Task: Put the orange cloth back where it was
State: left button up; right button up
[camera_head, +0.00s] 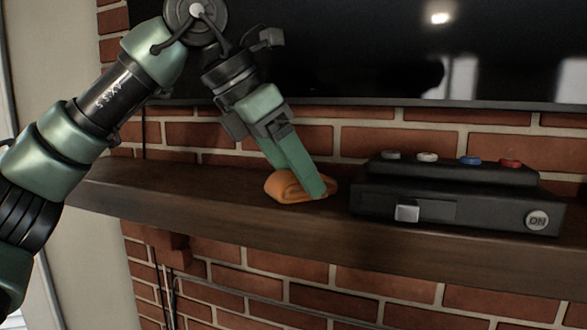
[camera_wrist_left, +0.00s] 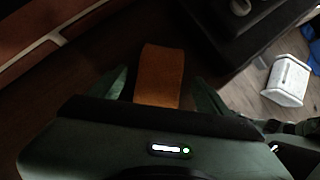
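The orange cloth (camera_head: 287,187) is a folded, rolled bundle lying on the dark wooden mantel shelf (camera_head: 215,202), left of a black box. My left gripper (camera_head: 318,192) reaches down to it from above, with a green finger in front of the cloth's right part. In the left wrist view the cloth (camera_wrist_left: 160,72) lies between the two green fingers of my left gripper (camera_wrist_left: 161,76). The fingers are apart, with a narrow dark gap seeming to show on each side of the cloth. My right gripper is in neither view.
A black box (camera_head: 460,207) with coloured buttons and an "ON" button stands on the shelf close to the right of the cloth. A black screen (camera_head: 330,50) hangs behind. The shelf left of the cloth is clear. A white object (camera_wrist_left: 287,80) shows below on the floor.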

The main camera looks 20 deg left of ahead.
pick_arm(q)
jog(key=shift+a, duration=0.1)
jog(key=shift+r, duration=0.2)
jog(key=shift+s+a+r, duration=0.1)
jog(key=shift+s+r, duration=0.05)
jog(key=shift+r, duration=0.05)
jog(key=v, duration=1.1)
jog(key=shift+r+b, duration=0.2)
jog(key=shift+b, duration=0.2)
